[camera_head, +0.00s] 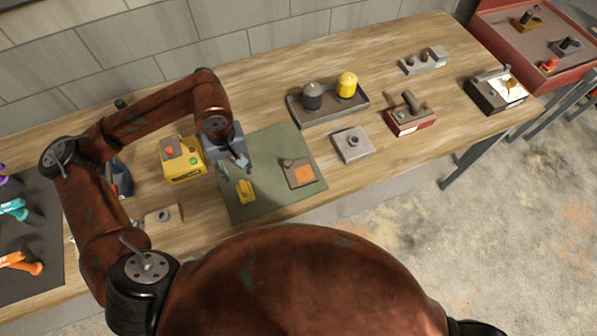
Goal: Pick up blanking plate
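Several small plate-like parts lie on the wooden workbench (265,85), and I cannot tell for sure which is the blanking plate. A flat grey square plate with a round knob (344,153) lies right of the green mat (262,148). A small yellow piece (246,191) and a grey-brown plate with an orange square (303,174) lie on the mat. A pale tan plate with a knob (162,217) lies to the left. My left gripper (234,170) hangs over the mat's left part, just above the yellow piece, with its fingers apart and nothing seen between them. My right gripper is out of view.
A yellow button box (181,160) stands close left of my gripper. A dark tray (330,108) holds a black and a yellow cylinder. A red block with a handle (411,123) and a red case (550,45) are further right. Coloured-handled tools lie far left.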

